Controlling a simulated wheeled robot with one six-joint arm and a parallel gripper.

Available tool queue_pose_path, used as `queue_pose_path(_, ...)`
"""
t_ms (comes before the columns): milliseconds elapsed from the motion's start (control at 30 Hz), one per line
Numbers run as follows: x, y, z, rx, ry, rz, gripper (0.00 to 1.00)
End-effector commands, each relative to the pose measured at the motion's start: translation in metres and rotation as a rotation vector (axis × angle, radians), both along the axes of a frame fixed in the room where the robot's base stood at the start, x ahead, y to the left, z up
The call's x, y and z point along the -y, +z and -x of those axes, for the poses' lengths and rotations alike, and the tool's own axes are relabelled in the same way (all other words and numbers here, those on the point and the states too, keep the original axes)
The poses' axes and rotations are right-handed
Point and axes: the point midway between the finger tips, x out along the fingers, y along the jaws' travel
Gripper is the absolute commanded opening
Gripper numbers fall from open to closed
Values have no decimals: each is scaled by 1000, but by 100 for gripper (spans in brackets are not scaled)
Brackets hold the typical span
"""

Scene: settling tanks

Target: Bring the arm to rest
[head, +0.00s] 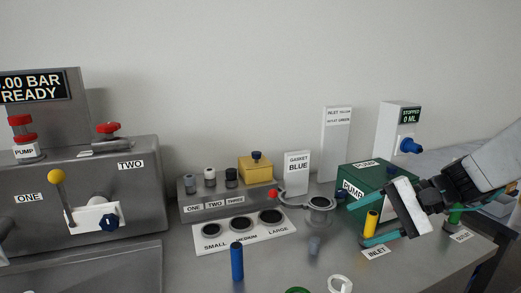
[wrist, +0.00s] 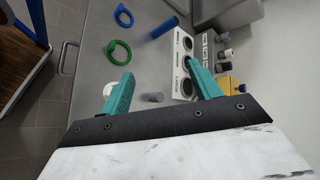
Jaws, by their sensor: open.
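My gripper (head: 363,222) is at the right in the head view, held out over the bench from the right on my grey arm (head: 485,172). Its two teal fingers are spread apart. In the wrist view the fingers of my gripper (wrist: 160,75) are also apart, with nothing held between them. In the head view the fingers overlap the picture of a yellow cylinder (head: 371,222) and the green pump box (head: 362,178); I cannot tell how close they are.
A blue cylinder (head: 237,261), a grey cylinder (head: 314,245) and a white ring (head: 340,284) are on the bench. The size board (head: 221,245) and flanged pipe (head: 320,208) stand behind. A console with a yellow-knobbed lever (head: 57,177) is at left. Green (wrist: 119,52) and blue (wrist: 124,16) rings show in the wrist view.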

Motion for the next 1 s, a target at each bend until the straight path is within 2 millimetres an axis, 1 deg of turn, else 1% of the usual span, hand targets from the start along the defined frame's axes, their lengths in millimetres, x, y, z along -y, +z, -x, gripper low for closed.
queue_pose_path(33, -11, 6, 24, 12, 71, 79, 63)
queue_pose_path(67, -14, 7, 37, 15, 108, 126, 63)
queue_pose_path(100, -18, 9, 54, 20, 159, 190, 63)
queue_pose_path(167, -20, 10, 79, 30, 226, 290, 63)
queue_pose_path(200, -19, 10, 95, 40, 267, 358, 63)
queue_pose_path(300, -13, 10, 131, 75, 358, 532, 63)
queue_pose_path(400, 1, 11, 160, 119, 425, 704, 63)
queue_pose_path(433, 5, 11, 167, 133, 440, 751, 63)
queue_pose_path(500, 16, 12, 180, 164, 466, 850, 63)
queue_pose_path(633, 31, 14, 194, 209, 494, 981, 63)
queue_pose_path(767, 39, 15, 199, 229, 502, 1041, 63)
queue_pose_path(1000, 40, 15, 199, 230, 503, 1045, 63)
